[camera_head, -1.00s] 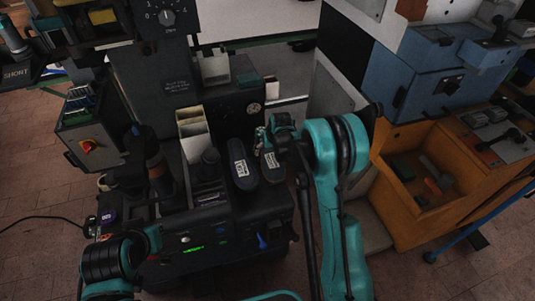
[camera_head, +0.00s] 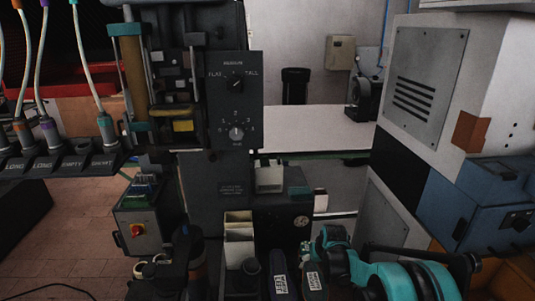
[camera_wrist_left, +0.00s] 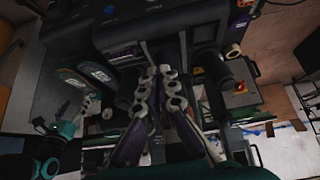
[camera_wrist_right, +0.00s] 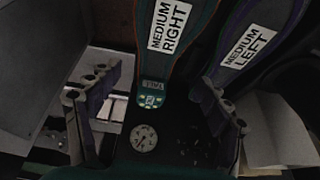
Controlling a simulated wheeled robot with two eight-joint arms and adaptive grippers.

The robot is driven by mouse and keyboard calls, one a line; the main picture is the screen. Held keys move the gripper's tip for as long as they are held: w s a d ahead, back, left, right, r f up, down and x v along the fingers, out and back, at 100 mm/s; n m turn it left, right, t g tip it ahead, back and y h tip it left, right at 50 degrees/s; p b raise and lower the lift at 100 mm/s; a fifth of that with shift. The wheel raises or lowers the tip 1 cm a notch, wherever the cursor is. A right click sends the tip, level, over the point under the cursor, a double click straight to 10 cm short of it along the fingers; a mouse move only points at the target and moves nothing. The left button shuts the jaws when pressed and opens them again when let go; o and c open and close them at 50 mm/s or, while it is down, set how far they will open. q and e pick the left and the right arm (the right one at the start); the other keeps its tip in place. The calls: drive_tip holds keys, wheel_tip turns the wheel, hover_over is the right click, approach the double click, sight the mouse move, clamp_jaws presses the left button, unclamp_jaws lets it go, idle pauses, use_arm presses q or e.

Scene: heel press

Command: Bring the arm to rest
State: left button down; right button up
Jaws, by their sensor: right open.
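My right gripper (camera_head: 328,240) is near the bottom of the head view, beside the far ends of two dark shoe pieces. Labels there read medium right on one piece (camera_wrist_right: 168,35) and medium left on the other (camera_wrist_right: 250,45).
A dark press column with a dial (camera_head: 236,132) stands at centre left. A control box with a red knob (camera_head: 137,230) is beside it. A pale bin (camera_head: 239,235) stands left of the shoe pieces. A grey cabinet (camera_head: 425,80) and blue unit (camera_head: 495,205) stand at right.

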drive_tip(key=s+a+r, duration=0.1)
drive_tip(key=s+r, duration=0.7)
drive_tip(key=r, duration=0.1)
drive_tip(key=s+a+r+t, duration=0.1)
drive_tip(key=s+r, duration=0.1)
drive_tip(key=s, duration=0.9)
drive_tip(key=s+a+r+t, duration=0.1)
drive_tip(key=s+r, duration=0.1)
drive_tip(key=s, duration=1)
drive_tip(key=shift+s+r+m+t, duration=0.2)
drive_tip(key=shift+r+m+t, duration=0.1)
drive_tip(key=shift+r, duration=0.1)
drive_tip(key=shift+a, duration=0.1)
